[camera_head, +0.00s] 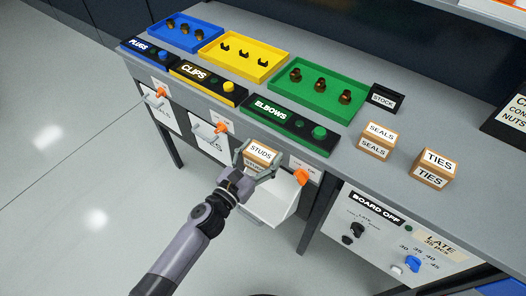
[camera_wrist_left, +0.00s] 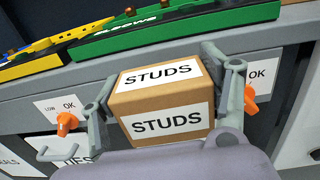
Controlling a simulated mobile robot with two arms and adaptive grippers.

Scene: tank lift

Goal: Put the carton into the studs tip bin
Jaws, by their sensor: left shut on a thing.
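The brown carton (camera_head: 258,155) has white labels reading STUDS. In the left wrist view the carton (camera_wrist_left: 163,126) sits between the two fingers of my left gripper (camera_wrist_left: 166,100), which is shut on it. In the head view my left gripper (camera_head: 250,175) holds it in front of the bench, above a white tip bin (camera_head: 274,204) that is tilted open below the table edge. The bin's own label is not readable. Part of the bin is hidden behind the gripper. My right gripper is in neither view.
Blue (camera_head: 187,32), yellow (camera_head: 244,54) and green (camera_head: 318,89) trays hold dark fittings on the bench (camera_head: 338,160). SEALS (camera_head: 377,140) and TIES (camera_head: 433,168) cartons stand at the right. Orange knobs (camera_head: 301,177) stick out from the front.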

